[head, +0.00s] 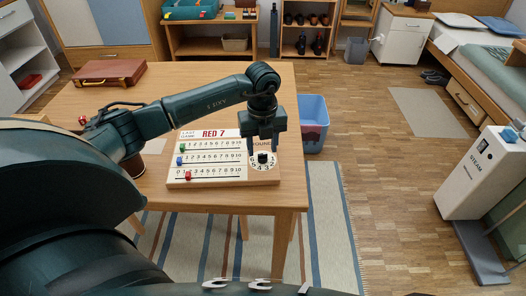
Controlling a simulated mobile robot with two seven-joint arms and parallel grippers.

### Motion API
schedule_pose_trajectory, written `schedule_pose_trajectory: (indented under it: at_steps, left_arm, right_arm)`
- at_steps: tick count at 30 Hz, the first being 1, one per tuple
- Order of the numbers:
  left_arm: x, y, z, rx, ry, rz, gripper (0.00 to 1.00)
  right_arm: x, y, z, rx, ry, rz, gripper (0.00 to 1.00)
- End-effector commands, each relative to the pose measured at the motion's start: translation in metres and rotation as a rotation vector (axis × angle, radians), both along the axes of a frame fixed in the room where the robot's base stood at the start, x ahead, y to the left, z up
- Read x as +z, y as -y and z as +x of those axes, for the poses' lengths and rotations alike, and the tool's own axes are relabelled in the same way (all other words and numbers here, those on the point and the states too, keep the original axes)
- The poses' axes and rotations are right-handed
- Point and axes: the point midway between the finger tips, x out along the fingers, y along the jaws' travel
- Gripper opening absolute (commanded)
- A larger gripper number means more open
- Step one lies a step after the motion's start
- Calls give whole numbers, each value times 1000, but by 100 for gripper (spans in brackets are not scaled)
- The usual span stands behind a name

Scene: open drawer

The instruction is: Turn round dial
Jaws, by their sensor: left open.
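The round dial (262,166) is a white numbered disc with a black knob at its middle, under the partly covered word "ROUND". It sits at the right end of a white scoreboard (215,179) with a wooden edge, lying on the table. My left gripper (264,151) points down right above the dial, with its fingers apart on either side above the knob. I cannot tell whether the fingers touch the knob. The arm hides the board's upper right part. My right gripper is not in view.
The board has number rows with green, blue and red pegs (188,176). A brown briefcase (109,72) lies at the wooden table's (215,86) back left. A blue bin (313,112) stands on the floor beside the table. A white steam unit (480,170) stands at the right.

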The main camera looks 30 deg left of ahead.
Motion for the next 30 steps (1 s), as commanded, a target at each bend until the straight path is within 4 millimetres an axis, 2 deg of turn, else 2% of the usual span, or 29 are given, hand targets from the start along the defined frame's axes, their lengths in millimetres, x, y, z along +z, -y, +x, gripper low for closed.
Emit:
schedule_pose_trajectory:
  at_steps: [3,6,17,30]
  left_arm:
    - [-16,0,0,0,-3,-1,46]
    - [-23,0,0,-1,-1,-1,46]
    - [-27,0,0,-1,0,-1,45]
    - [-27,0,0,-1,0,-1,9]
  right_arm:
    - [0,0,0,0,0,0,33]
    - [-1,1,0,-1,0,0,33]
    - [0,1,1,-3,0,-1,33]
    - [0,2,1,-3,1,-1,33]
